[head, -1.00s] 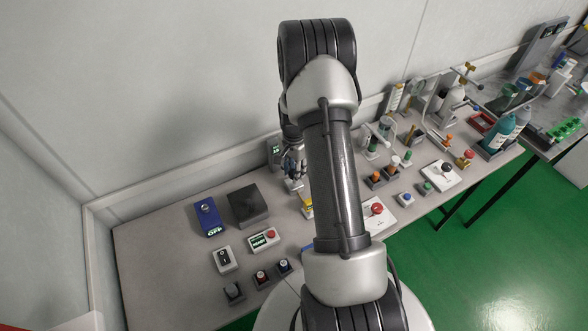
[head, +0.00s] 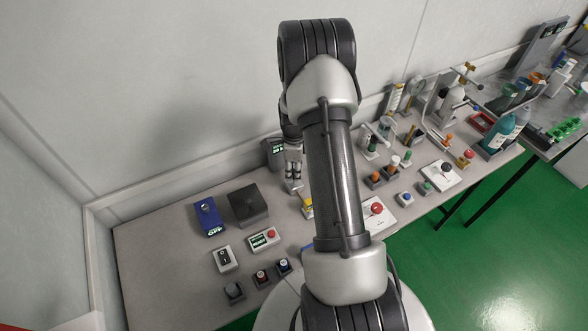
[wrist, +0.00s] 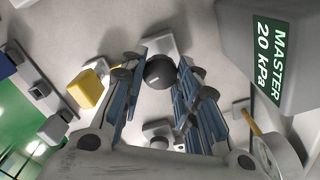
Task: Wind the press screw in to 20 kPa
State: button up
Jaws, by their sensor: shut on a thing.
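The press screw's dark round knob (wrist: 160,70) shows in the wrist view between the fingertips of my gripper (wrist: 161,82). The gripper is shut on the knob. A pale grey block (wrist: 161,45) sits behind the knob. A grey box with a green display (wrist: 270,45) stands at the upper right of the wrist view and reads "MASTER 20 kPa". In the head view, this box (head: 274,148) stands near the wall, just left of my gripper (head: 293,180). The knob is hidden by the fingers in the head view.
A round dial gauge (wrist: 278,158) is close to my gripper at lower right in the wrist view. A yellow block (wrist: 89,88) lies to the left. In the head view, a blue tester (head: 209,217) and a black box (head: 248,205) stand left on the bench.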

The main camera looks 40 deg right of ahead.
jog(key=shift+w+r+m, duration=0.1)
jog(key=shift+m, duration=0.9)
jog(key=o, duration=1.1)
notch_tip(320, 180, up, 12)
